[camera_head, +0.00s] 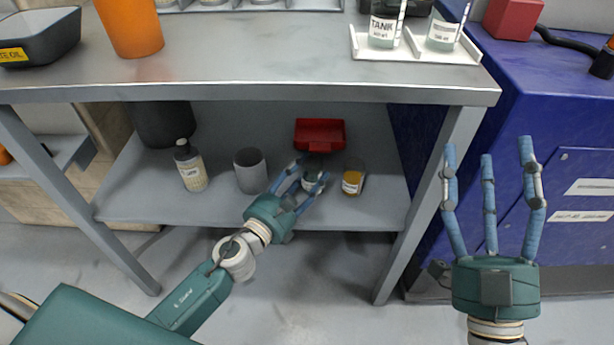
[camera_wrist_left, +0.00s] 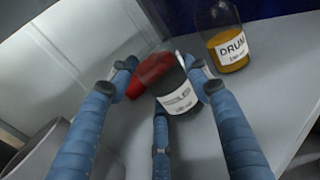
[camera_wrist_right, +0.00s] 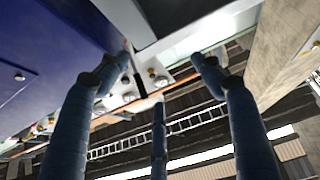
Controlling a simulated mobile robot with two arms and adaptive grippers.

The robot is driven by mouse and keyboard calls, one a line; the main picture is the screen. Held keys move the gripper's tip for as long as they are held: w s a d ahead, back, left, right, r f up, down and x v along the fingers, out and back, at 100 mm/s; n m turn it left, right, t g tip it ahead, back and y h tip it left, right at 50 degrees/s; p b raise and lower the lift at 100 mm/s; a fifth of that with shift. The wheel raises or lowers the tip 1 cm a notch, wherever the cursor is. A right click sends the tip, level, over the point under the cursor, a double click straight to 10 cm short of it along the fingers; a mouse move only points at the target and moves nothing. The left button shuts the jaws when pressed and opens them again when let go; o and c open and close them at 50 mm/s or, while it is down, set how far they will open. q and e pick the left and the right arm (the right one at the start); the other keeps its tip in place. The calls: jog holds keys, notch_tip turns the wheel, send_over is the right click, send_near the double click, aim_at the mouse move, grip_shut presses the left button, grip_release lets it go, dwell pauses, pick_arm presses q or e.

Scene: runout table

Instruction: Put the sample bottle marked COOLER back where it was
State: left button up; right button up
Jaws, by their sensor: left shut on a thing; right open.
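My left gripper (camera_head: 308,178) reaches onto the lower shelf and is shut on a small sample bottle (camera_wrist_left: 181,97). The bottle has a white label, blurred and slanted in the left wrist view; its word seems to be COOLER. Fingers hide much of the bottle in the head view. I cannot tell whether it touches the shelf. A bottle marked DRUM (camera_wrist_left: 231,50), with amber liquid, stands just right of it on the shelf (camera_head: 225,208); it also shows in the head view (camera_head: 352,182). My right gripper (camera_head: 490,150) is open and empty, right of the table.
On the shelf, a red bin (camera_head: 320,132) lies behind the bottle; a grey cup (camera_head: 250,171) and a labelled dispenser bottle (camera_head: 190,168) stand to the left. On the tabletop, a white tray (camera_head: 415,54) holds the TANK bottle (camera_head: 383,30) and another. A table leg (camera_head: 425,215) bounds the right side.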

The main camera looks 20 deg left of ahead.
jog(key=shift+s+r, duration=0.15)
jog(key=shift+r, duration=0.1)
pick_arm(q)
jog(key=shift+f, duration=0.15)
jog(key=o, duration=0.8)
pick_arm(e)
jog(key=shift+s+d+r+t, duration=0.1)
jog(key=shift+s+r+t, duration=0.3)
jog(key=shift+r, duration=0.1)
